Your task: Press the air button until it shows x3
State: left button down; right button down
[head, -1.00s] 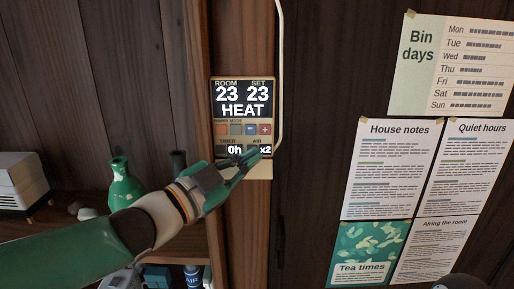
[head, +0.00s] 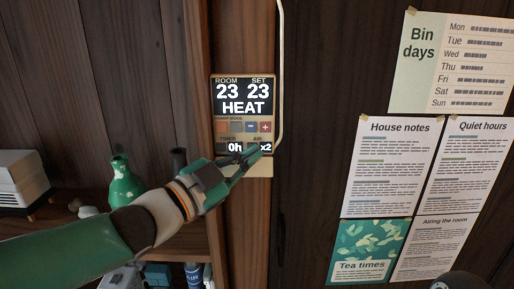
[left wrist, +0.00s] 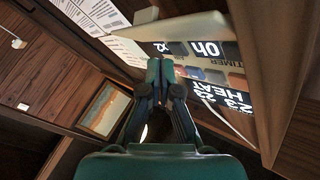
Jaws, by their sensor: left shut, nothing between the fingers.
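The wall control panel (head: 243,108) is fixed to a wooden post. Its screen reads ROOM 23, SET 23 and HEAT. Below a row of small buttons, the timer readout (head: 235,147) shows 0h and the air readout (head: 265,148) shows x2. My left gripper (head: 252,152) is shut and empty, its fingertips at the lower edge of the panel, over or just in front of the air area. They partly cover it, and I cannot tell whether they touch. In the left wrist view the shut fingertips (left wrist: 160,68) point at the panel (left wrist: 225,75), which appears turned over.
A pale ledge (head: 258,170) sits under the panel, and a pale cable (head: 281,70) runs down its right side. A green vase (head: 126,182) and a white box (head: 20,180) stand on the shelf to the left. Paper notices (head: 385,165) cover the dark wall to the right.

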pick_arm(q)
jog(key=shift+w, duration=0.1)
jog(key=shift+w, duration=0.35)
jog(key=shift+w+p, duration=0.3)
jog(key=shift+w, duration=0.05)
dwell(0.8)
dwell(0.3)
jog(key=shift+s+b, duration=0.5)
jog(key=shift+s, duration=0.35)
jog(key=s+b, duration=0.2)
jog(key=s, duration=0.3)
